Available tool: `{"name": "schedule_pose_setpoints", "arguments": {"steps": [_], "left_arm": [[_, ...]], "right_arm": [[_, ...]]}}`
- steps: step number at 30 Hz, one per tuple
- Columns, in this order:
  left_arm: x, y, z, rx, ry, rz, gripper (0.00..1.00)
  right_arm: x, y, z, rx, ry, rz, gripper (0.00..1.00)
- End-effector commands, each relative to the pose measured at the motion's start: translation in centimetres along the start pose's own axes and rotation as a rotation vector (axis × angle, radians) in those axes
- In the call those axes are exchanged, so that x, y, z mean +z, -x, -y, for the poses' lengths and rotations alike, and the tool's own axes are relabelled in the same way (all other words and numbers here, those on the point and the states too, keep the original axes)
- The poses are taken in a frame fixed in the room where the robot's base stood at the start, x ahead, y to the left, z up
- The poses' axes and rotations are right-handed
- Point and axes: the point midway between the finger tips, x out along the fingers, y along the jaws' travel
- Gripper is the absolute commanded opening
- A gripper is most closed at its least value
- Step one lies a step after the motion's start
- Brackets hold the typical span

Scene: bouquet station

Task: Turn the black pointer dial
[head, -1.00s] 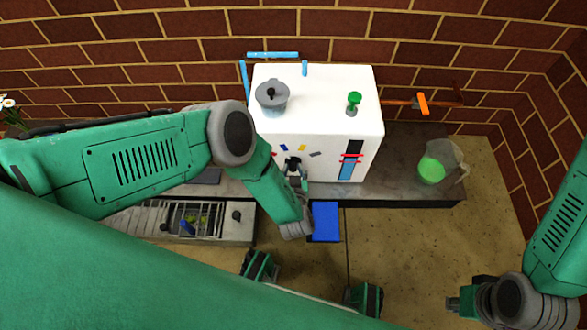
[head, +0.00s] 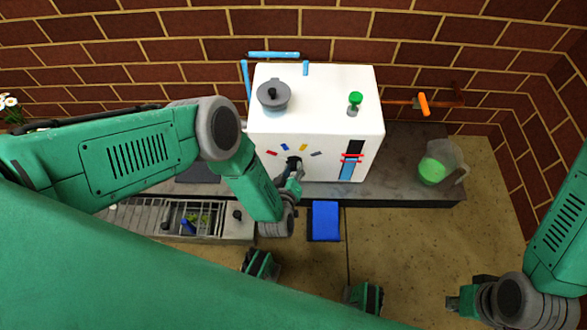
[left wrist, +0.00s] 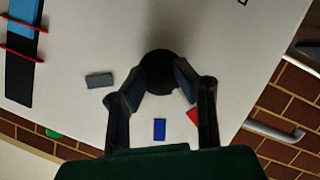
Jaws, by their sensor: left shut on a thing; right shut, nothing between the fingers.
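The black pointer dial (left wrist: 159,70) is on the front face of the white box (head: 262,118), and it shows partly in the head view (head: 294,162). My left gripper (left wrist: 158,80) is shut on the dial, with one finger on each side. In the head view my left gripper (head: 293,175) reaches the box front from below. Red (head: 271,153), blue (head: 285,147), yellow (head: 303,147) and grey (head: 317,153) marks surround the dial. The dial's pointer direction is hard to tell. My right gripper (head: 460,302) is shut and empty at the lower right.
A grey lidded pot (head: 273,95) and a green knob (head: 355,98) are on the box top. A jug with green liquid (head: 432,170) stands right. A blue block (head: 325,220) lies below the box. An orange-handled lever (head: 424,104) sticks out right.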

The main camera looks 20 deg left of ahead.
Motion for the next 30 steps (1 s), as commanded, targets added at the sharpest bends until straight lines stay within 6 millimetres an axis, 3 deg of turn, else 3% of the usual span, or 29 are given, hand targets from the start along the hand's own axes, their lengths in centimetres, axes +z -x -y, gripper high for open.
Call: {"name": "schedule_pose_setpoints", "arguments": {"steps": [14,15,16,26,30], "left_arm": [[0.0,0.0,0.1,0.004,0.017,0.002,0.0],[0.0,0.0,0.1,0.004,0.017,0.002,0.31],[0.0,0.0,0.1,0.004,0.017,0.002,0.42],[0.0,0.1,0.1,0.005,0.016,0.001,0.44],[0.1,1.3,0.1,0.004,0.016,0.003,0.44]], "right_arm": [[0.0,-0.1,0.0,0.0,0.0,0.0,0.0],[0.0,-0.1,0.0,0.0,0.0,0.0,0.0],[0.0,-0.1,0.0,0.0,0.0,0.0,0.0],[0.1,0.0,0.0,0.0,0.0,-0.001,0.0],[0.1,0.0,0.0,0.0,0.0,-0.002,0.0]]}}
